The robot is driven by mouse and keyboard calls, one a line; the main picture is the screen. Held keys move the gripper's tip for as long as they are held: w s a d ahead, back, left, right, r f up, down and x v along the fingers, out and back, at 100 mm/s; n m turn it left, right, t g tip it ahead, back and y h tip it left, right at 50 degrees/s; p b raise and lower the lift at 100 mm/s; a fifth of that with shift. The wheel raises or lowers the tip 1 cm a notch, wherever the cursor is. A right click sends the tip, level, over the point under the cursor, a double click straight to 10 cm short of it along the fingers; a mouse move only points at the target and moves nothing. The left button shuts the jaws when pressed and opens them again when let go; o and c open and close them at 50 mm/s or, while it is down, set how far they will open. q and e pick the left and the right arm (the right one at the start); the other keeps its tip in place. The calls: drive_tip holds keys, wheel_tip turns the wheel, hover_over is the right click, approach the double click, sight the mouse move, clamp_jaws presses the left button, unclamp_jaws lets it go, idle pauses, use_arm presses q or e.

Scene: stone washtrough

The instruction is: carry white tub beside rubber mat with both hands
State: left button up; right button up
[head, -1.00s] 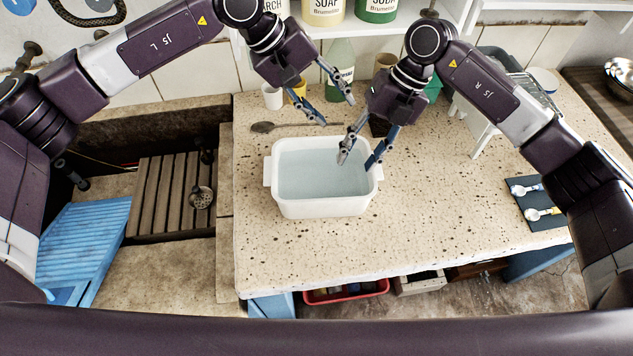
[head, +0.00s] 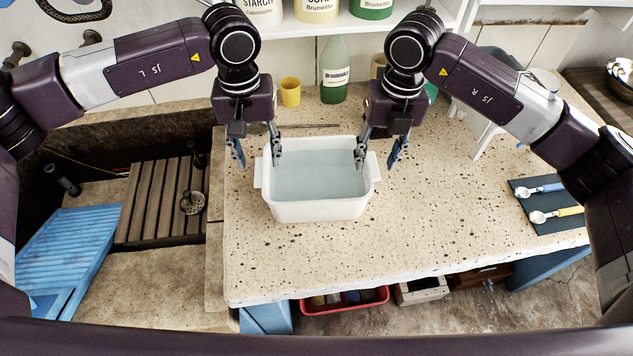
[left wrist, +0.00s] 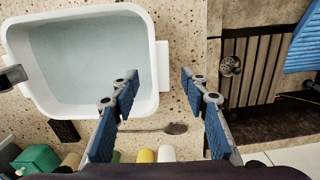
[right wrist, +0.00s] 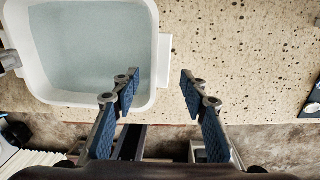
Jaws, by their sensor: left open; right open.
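The white tub (head: 318,211) stands on the speckled stone counter, holding pale bluish water, with a tab handle at each end. My left gripper (head: 258,157) is open at the tub's left end; in the left wrist view its fingers lie to either side of the handle (left wrist: 163,66). My right gripper (head: 378,160) is open at the right end; the right wrist view shows its fingers to either side of that handle (right wrist: 164,60). I cannot tell whether either gripper touches the tub. A dark flat mat (head: 570,225) with two spoons lies at the counter's right, apart from the tub.
The counter (head: 440,215) is clear between tub and mat. A yellow cup (head: 290,92) and green bottle (head: 334,72) stand behind the tub. A white rack (head: 488,132) stands at the back right. The sunken trough with a wooden slatted board (head: 155,205) is on the left.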

sight(261, 168)
use_arm(q)
wheel_tip(261, 168, down, 6)
drive_tip(key=shift+r, duration=0.15)
use_arm(e)
wheel_tip(261, 168, down, 6)
drive_tip(key=shift+a+r, duration=0.15)
use_arm(q)
clamp_jaws()
use_arm(e)
clamp_jaws()
use_arm(q)
drive_tip(key=shift+r, duration=0.15)
use_arm(e)
drive_tip(key=shift+w+r, duration=0.1)
drive_tip(key=shift+r, duration=0.05)
use_arm(q)
drive_tip(key=shift+w, duration=0.15)
use_arm(e)
drive_tip(key=shift+w, duration=0.1)
